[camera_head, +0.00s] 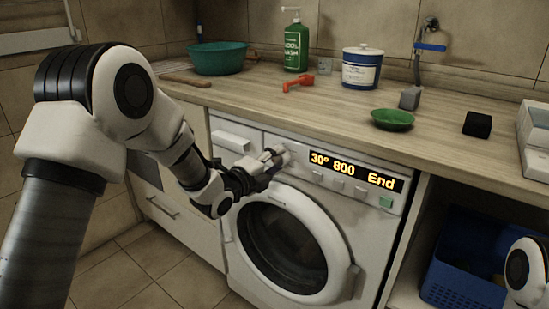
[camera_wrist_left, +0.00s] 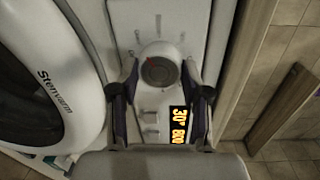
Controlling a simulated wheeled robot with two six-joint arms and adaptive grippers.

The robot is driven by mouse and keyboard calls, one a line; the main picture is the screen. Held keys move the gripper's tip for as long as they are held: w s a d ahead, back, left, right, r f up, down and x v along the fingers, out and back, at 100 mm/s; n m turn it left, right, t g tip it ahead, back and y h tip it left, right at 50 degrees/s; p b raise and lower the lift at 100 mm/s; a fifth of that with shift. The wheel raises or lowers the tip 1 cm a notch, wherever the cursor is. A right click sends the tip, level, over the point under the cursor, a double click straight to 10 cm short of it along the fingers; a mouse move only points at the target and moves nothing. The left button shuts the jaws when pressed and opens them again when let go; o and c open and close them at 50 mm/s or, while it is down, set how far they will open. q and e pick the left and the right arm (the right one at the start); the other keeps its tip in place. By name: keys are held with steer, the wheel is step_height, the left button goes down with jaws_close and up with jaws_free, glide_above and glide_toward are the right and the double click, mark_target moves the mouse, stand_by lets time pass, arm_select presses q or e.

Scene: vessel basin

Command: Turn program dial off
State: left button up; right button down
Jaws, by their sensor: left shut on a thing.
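The washing machine (camera_head: 372,222) is white with a round glass door, closed. Its lit display (camera_head: 352,171) reads "30° 800 End" in orange. My left gripper (camera_head: 272,160) is at the control panel, shut on the program dial (camera_head: 285,157). In the left wrist view the dial (camera_wrist_left: 158,66) is a round white knob with a grey centre and a small red mark on its left side. Both fingers of the gripper (camera_wrist_left: 158,74) lie along its sides. In the head view the gripper partly hides the dial. My right gripper is out of view.
The wooden counter (camera_head: 262,98) above holds a teal basin (camera_head: 218,58), a green bottle (camera_head: 296,45), a white-and-blue tub (camera_head: 361,68), a red object (camera_head: 298,82) and a green bowl (camera_head: 392,119). A blue crate (camera_head: 462,262) stands right of the machine. The floor ahead is clear.

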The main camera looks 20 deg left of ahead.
arm_select(q)
steer(key=n+p, duration=0.2)
steer(key=n, duration=0.4)
steer(key=shift+a+r+h+p, duration=0.1)
steer(key=shift+r+h+p, duration=0.05)
steer(key=shift+h+p, duration=0.2)
steer(key=n+p, duration=0.2)
steer(key=n, duration=0.4)
steer(key=shift+h+p, duration=0.25)
steer(key=shift+p, duration=0.05)
steer(key=n+p, duration=0.2)
steer(key=n, duration=0.3)
steer(key=n+p, duration=0.2)
steer(key=n, duration=0.4)
steer(key=shift+n+h, duration=0.3)
steer(key=shift+n, duration=0.1)
steer(key=n+t+p, duration=0.1)
steer(key=n, duration=0.5)
steer(key=shift+f, duration=0.2)
steer(key=n+p, duration=0.1)
steer(key=n, duration=0.5)
steer(key=n+p, duration=0.1)
steer(key=n, duration=0.2)
steer(key=n+y, duration=0.1)
steer(key=n, duration=0.3)
steer(key=shift+f+t+p, duration=0.1)
steer(key=shift+t+p, duration=0.2)
steer(key=shift+p, duration=0.1)
steer(key=n+y+p, duration=0.1)
steer(key=n, duration=0.5)
